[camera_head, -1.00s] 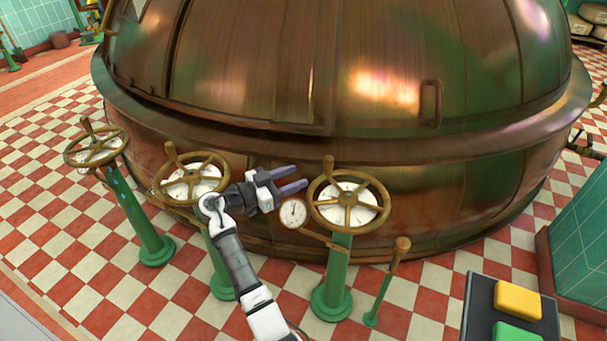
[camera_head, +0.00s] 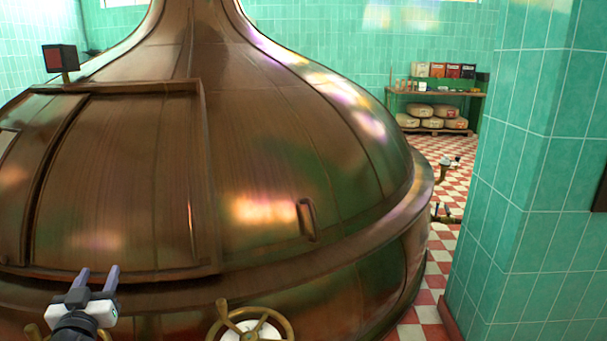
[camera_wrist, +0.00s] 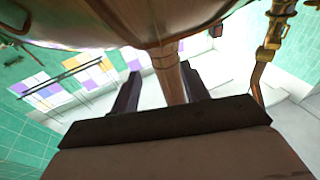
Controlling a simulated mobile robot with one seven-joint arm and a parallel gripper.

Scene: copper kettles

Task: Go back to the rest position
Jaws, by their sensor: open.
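My gripper (camera_head: 98,277) is at the lower left of the head view, in front of the big copper kettle (camera_head: 260,180). Its two fingers are apart and point up and away, with nothing between them. In the wrist view the dark fingers (camera_wrist: 157,90) also stand apart. A copper-coloured pipe-like part shows between them, but I cannot tell how far off it is. A brass handwheel (camera_head: 224,322) over a white dial stands right of my gripper, cut by the bottom edge. Part of another wheel shows behind my gripper.
A green tiled pillar (camera_head: 540,170) fills the right side. A shelf (camera_head: 437,93) with boxes and sacks stands at the back wall. Red and white checked floor (camera_head: 425,310) shows between kettle and pillar. A small dark box (camera_head: 60,58) stands on the kettle's upper left.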

